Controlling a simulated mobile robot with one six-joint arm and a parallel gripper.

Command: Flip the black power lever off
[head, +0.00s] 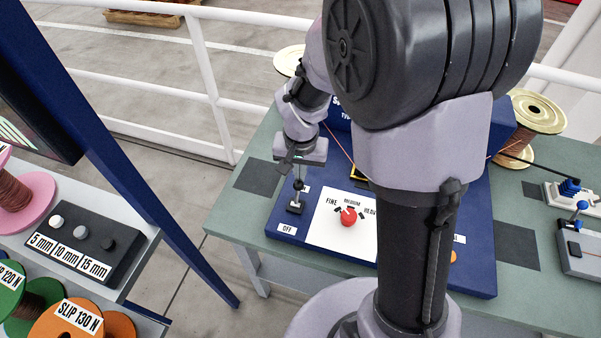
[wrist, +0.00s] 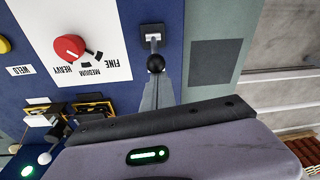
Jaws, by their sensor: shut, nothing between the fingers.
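The black power lever (head: 297,199) rises from a small dark base with a pale edge on the left side of the blue panel. An OFF label (head: 287,228) lies on its near side. In the wrist view the lever's round black knob (wrist: 156,63) shows beside its base (wrist: 153,37). My gripper (head: 299,179) is directly at the knob from above and behind. Its pale fingers (wrist: 157,80) are together, with nothing between them, their tips at or just behind the knob. I cannot tell whether they touch it. The lever's exact tilt is unclear.
A red selector knob (head: 348,216) on a white plate marked FINE, MEDIUM, HEAVY stands just right of the lever. Copper spools (head: 535,115) stand behind the panel. My arm hides the panel's middle.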

